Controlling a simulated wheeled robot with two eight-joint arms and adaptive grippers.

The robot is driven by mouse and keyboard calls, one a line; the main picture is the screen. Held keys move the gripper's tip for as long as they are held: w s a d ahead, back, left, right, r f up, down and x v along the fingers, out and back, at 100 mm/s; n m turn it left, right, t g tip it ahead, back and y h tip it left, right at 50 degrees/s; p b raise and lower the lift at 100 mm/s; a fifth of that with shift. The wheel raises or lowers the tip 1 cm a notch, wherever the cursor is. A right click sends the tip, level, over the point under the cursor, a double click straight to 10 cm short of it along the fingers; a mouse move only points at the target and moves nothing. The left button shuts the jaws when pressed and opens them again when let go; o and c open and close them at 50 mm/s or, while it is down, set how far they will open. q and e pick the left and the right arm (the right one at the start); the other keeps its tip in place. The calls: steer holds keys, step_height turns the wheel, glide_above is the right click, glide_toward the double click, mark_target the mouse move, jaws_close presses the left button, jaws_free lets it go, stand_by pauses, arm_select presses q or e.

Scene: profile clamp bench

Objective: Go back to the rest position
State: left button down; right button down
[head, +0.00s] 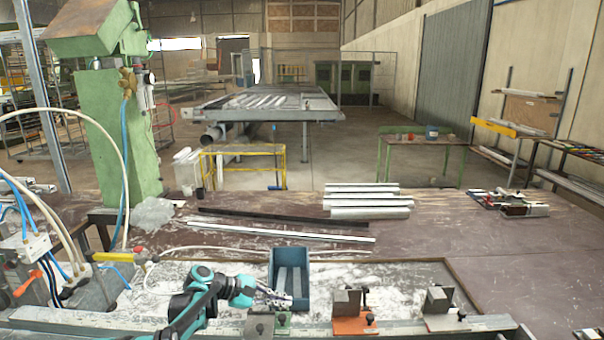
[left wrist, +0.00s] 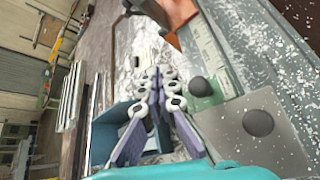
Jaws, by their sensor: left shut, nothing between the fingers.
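My left gripper (head: 274,297) is shut and empty. It is at the front left of the blue bin (head: 290,254), just above the bench's front rail. In the left wrist view my left gripper (left wrist: 157,75) shows its fingers together, with part of the blue bin (left wrist: 103,130) behind them. I cannot tell if the fingers touch the bin. My right gripper is in neither view.
A green clamp block (head: 283,323), an orange-based clamp (head: 348,324) and a grey clamp (head: 438,300) stand along the front rail (head: 400,325). Metal profiles (head: 368,202) lie farther back. A green machine column (head: 118,135) and hoses are at left.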

arm_select(q)
steer(key=s+a+r+m+t+y, duration=0.1)
steer(key=s+a+r+m+y, duration=0.15)
steer(key=s, duration=0.65)
steer(key=s+a+r+m+y, duration=0.2)
steer(key=s+r+m+y, duration=0.15)
steer(key=s, duration=0.45)
steer(key=s+a+f+m+t+y, duration=0.1)
steer(key=s+a+f+m+y, duration=0.1)
steer(key=s, duration=0.6)
steer(key=s+a+f+m+t+y, duration=0.1)
steer(key=s+a+f+m+y, duration=0.2)
steer(key=s, duration=0.6)
steer(key=a+m, duration=0.2)
steer(key=a, duration=0.1)
steer(key=shift+f+m+t+y, duration=0.35)
steer(key=shift+m+t+y, duration=0.05)
